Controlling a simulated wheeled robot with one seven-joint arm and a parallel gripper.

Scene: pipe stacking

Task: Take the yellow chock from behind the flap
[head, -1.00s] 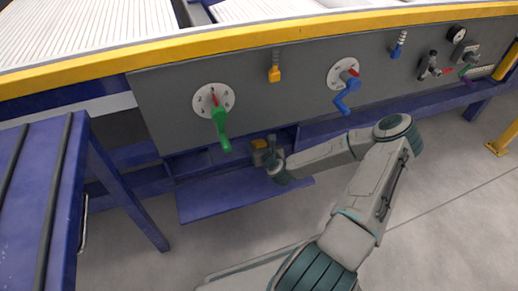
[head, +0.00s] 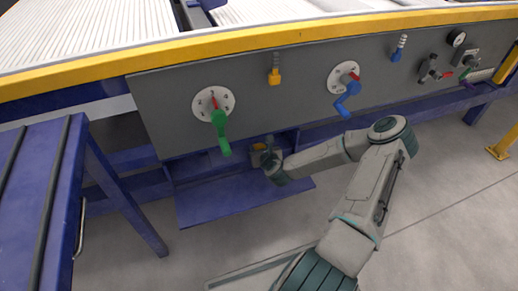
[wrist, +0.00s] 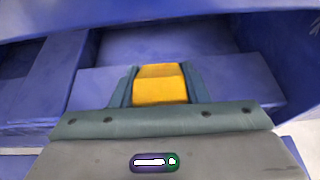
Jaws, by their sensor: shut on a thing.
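The yellow chock (wrist: 160,84) sits between the two fingers of my gripper (wrist: 160,80) in the wrist view, with a finger against each side. In the head view my gripper (head: 264,155) is at the open compartment under the grey panel, and only a small part of the chock (head: 258,147) shows beside it. The blue flap (head: 235,200) hangs open below the compartment, tilted out toward the front. The chock's lower part is hidden by my gripper.
Above the compartment, the grey panel (head: 170,110) carries a green crank (head: 221,132), a small yellow handle (head: 274,76) and a blue crank (head: 347,97). A blue table (head: 40,200) stands at the left. The floor at front right is clear.

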